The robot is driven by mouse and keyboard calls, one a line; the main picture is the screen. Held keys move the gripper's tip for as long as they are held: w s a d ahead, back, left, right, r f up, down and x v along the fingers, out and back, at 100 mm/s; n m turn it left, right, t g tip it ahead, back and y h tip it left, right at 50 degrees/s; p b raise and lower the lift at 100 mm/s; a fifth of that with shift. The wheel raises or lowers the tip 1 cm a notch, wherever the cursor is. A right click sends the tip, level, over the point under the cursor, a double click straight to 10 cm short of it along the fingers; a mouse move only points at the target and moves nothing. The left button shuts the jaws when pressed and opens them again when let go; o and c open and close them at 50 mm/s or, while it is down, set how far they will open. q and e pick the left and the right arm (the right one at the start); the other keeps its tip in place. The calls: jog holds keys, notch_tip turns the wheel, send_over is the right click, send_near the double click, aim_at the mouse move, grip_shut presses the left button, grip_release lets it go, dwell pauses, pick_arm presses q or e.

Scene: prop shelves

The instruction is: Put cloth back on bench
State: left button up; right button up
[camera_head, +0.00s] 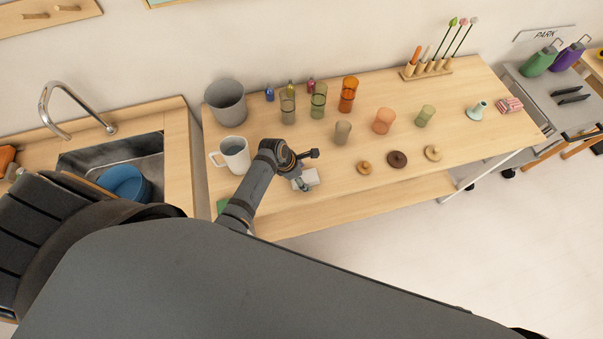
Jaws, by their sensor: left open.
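The wooden bench (455,160) stands against the wall across the middle of the view. A small pale grey block-like thing (309,178), which looks like a folded cloth, lies at the bench's front edge area. My left gripper (306,170) is open right over it, and its fingers hide part of it. I cannot tell whether they touch it. A red and white striped folded thing (510,105), perhaps another cloth, lies at the bench's right end. My right gripper is not in view.
A white mug (233,154) and a grey bin (227,101) stand left of my gripper. Several tumblers, including an orange one (348,94), stand behind it. Wooden discs, one dark brown (397,159), lie to the right. A sink with a blue bowl (125,182) is at the left.

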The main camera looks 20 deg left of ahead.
aim_at(304, 177)
pick_arm(q)
jog(key=v, duration=0.4)
jog(key=shift+s+a+r+b, duration=0.1)
jog(key=shift+r+b, duration=0.25)
jog(key=v, duration=0.7)
jog(key=shift+r, duration=0.2)
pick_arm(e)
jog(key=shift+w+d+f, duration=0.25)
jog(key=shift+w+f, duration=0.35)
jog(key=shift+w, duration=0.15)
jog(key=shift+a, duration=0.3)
